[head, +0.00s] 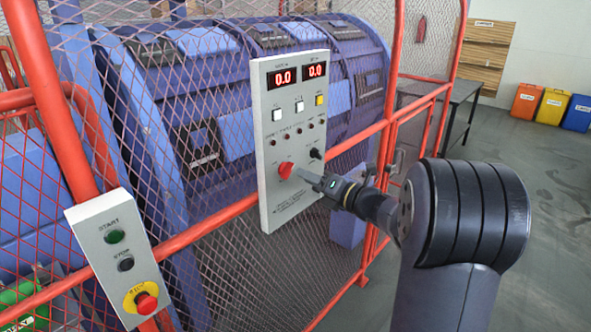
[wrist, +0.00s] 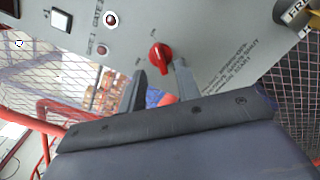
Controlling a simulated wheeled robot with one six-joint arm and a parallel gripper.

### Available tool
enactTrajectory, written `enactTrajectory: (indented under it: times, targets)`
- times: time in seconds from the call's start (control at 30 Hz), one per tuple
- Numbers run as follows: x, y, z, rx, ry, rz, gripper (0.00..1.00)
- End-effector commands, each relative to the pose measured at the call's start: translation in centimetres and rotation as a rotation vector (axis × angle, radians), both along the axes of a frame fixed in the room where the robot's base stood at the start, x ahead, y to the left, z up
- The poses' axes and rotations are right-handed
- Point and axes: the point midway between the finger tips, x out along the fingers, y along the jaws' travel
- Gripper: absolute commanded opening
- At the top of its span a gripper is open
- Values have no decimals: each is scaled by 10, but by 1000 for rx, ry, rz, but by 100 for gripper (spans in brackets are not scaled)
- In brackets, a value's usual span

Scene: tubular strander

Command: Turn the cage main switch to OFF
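The red rotary switch (head: 286,170) sits low on the grey control panel (head: 283,207) fixed to the cage. It also shows in the wrist view (wrist: 160,54), its handle tilted a little; the small labels around it are unreadable. My gripper (head: 298,172) reaches the panel from the right, with its tips close to the red switch. In the wrist view its two fingers (wrist: 160,70) stand apart, one on each side of the switch's lower end. I cannot tell whether either finger touches it.
A black knob (head: 315,153) sits right of the red switch. Two red displays (head: 286,77) read 0.0. A START/STOP box (head: 118,255) with a red mushroom button is at lower left. Orange rails and mesh surround the blue machine. Grey floor is open at right, before coloured bins (head: 551,108).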

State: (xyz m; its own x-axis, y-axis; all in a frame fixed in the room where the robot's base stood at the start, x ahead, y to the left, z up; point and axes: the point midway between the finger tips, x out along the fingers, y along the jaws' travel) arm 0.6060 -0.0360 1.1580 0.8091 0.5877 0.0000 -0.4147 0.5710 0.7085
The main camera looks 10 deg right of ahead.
Motion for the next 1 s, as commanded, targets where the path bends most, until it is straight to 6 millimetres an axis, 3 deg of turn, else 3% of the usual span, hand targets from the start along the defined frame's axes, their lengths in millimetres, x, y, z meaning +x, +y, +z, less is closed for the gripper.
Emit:
enactTrajectory:
  times: [0.3,0.67,1.0]
  targets:
    - [35,26,1,-1,-1,1,32]
    - [39,29,0,-1,0,-1,32]
    - [39,29,0,-2,-1,0,4]
